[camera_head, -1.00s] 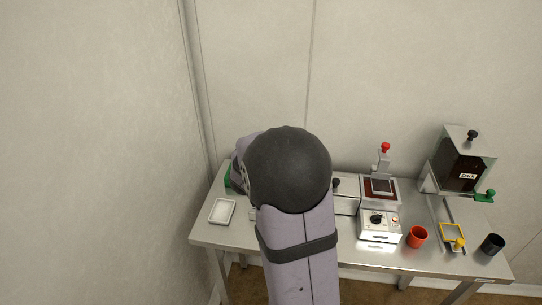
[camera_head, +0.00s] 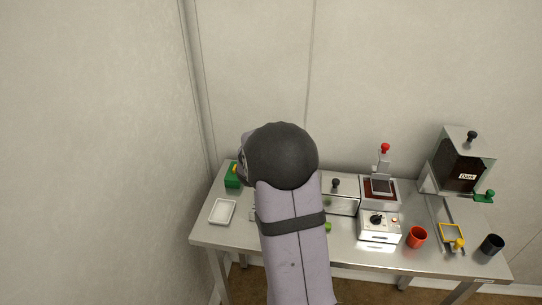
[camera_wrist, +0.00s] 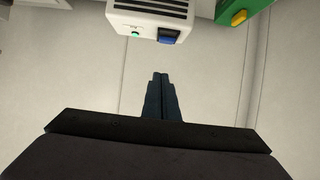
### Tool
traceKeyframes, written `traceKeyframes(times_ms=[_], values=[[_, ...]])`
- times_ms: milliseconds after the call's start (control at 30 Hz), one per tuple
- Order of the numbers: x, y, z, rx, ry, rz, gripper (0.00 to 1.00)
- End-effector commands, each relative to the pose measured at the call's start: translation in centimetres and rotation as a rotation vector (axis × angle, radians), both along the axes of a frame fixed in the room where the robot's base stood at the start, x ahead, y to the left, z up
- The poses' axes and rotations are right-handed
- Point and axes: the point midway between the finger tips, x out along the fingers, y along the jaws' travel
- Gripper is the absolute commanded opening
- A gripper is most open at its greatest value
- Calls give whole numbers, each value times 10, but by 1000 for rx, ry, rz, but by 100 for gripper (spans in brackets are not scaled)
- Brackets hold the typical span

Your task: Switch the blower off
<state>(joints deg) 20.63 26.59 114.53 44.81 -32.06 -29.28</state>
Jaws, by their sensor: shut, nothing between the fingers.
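The blower appears to be the white vented box (camera_wrist: 150,18) at the top of the wrist view. Its face carries a blue switch (camera_wrist: 168,37) and a small green light or button (camera_wrist: 135,34). I cannot tell which way the switch is tipped. My gripper (camera_wrist: 160,76) is shut and empty. Its fingertips show just below the blue switch in the picture, apart from it. In the head view my arm hides the gripper and the white box.
A green box (camera_head: 232,178) with a yellow top stands at the table's left; it also shows in the wrist view (camera_wrist: 222,10). A white tray (camera_head: 222,211) lies in front.

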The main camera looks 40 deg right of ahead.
Motion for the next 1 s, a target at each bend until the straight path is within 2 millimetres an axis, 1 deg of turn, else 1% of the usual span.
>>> traceKeyframes(times_ms=[100, 267, 300, 400, 600, 800, 1000], values=[[13, -14, -9, 1, 1, -2, 0], [28, -29, -18, 0, 1, -1, 0], [29, -30, -23, 1, 3, 0, 0], [26, -26, -38, 2, 4, 1, 0], [24, -24, -54, 1, 1, 0, 0], [23, -23, -58, 0, -1, 1, 0], [23, -23, -58, 1, -1, 0, 0]])
